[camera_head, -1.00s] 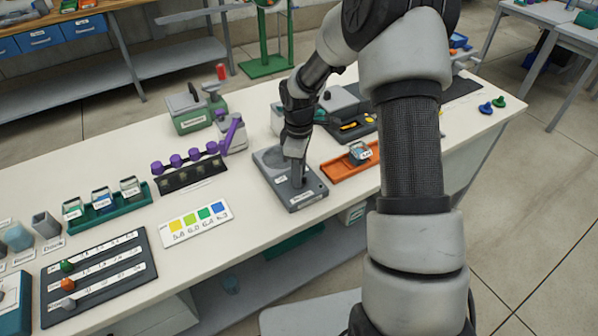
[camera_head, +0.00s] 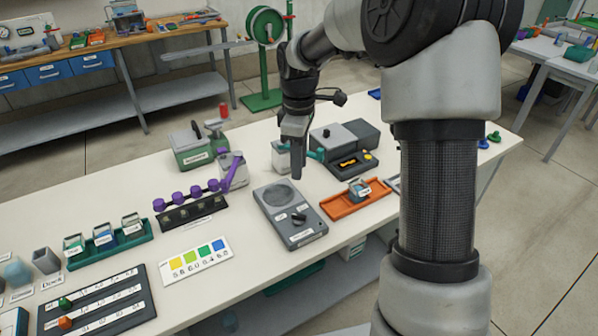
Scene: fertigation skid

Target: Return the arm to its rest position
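My arm reaches in from the right side of the head view, with its elbow high at the top. My gripper (camera_head: 297,172) points down above the bench, over the far right edge of the grey device with a round plate (camera_head: 290,230). Its fingers look close together, but they are seen edge-on, so I cannot tell whether they are open or shut. I see nothing held in it. A small dark piece lies on the grey device's top.
The white bench (camera_head: 350,232) carries an orange tray (camera_head: 340,207) with a small labelled container, a dark instrument box (camera_head: 345,148), a purple-knobbed rack (camera_head: 192,212), a colour card (camera_head: 195,259) and a green rack of jars (camera_head: 110,243). A green hose reel (camera_head: 264,30) stands behind.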

